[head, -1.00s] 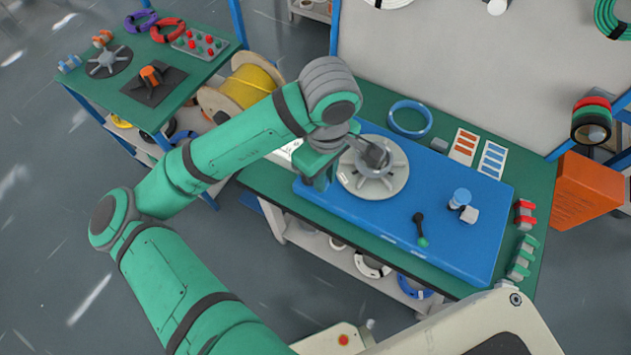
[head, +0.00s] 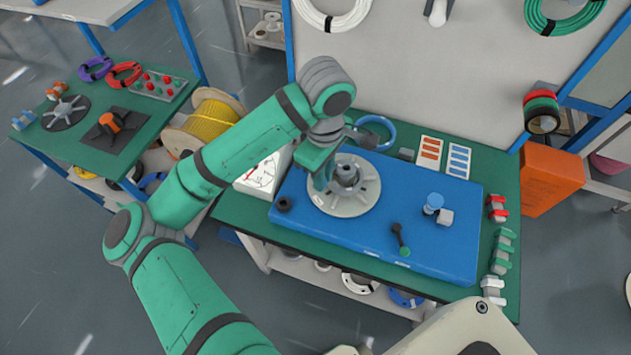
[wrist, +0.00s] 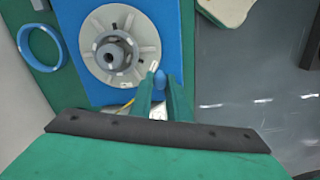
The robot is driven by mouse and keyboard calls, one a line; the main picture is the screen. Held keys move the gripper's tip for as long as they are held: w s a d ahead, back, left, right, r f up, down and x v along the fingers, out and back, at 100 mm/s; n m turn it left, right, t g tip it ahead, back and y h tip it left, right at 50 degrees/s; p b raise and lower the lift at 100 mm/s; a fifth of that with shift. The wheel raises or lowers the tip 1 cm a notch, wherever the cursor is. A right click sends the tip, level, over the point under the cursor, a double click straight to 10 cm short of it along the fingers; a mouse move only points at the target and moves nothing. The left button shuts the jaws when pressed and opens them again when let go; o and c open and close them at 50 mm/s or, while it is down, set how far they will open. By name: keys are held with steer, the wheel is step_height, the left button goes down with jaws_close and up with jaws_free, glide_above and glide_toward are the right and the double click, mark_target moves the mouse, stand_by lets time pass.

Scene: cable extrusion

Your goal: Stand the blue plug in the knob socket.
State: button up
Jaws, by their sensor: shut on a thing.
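The knob socket is a dark grey round hub (wrist: 112,54) with a central hole, on a pale spoked disc (wrist: 92,22). In the head view this hub (head: 347,173) stands on the blue board. My gripper (wrist: 161,84) is shut on a small blue piece, which seems to be the blue plug (wrist: 160,78); only its rounded end shows between the green fingers. In the wrist view the plug appears beside the hub, to its lower right and apart from it. In the head view my gripper (head: 320,182) is at the disc's left side, and the plug cannot be made out.
A blue cable coil (head: 376,134) lies behind the disc.

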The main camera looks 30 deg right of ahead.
steer(key=w+d, duration=0.3)
steer(key=d, duration=0.7)
steer(key=shift+w, duration=0.25)
steer(key=shift+a+f, duration=0.1)
steer(key=shift+f, duration=0.05)
stand_by(0.5)
steer(key=shift+f, duration=1.85)
steer(key=shift+f, duration=0.4)
steer(key=o, duration=0.9)
step_height(320, 180, up, 8)
stand_by(0.5)
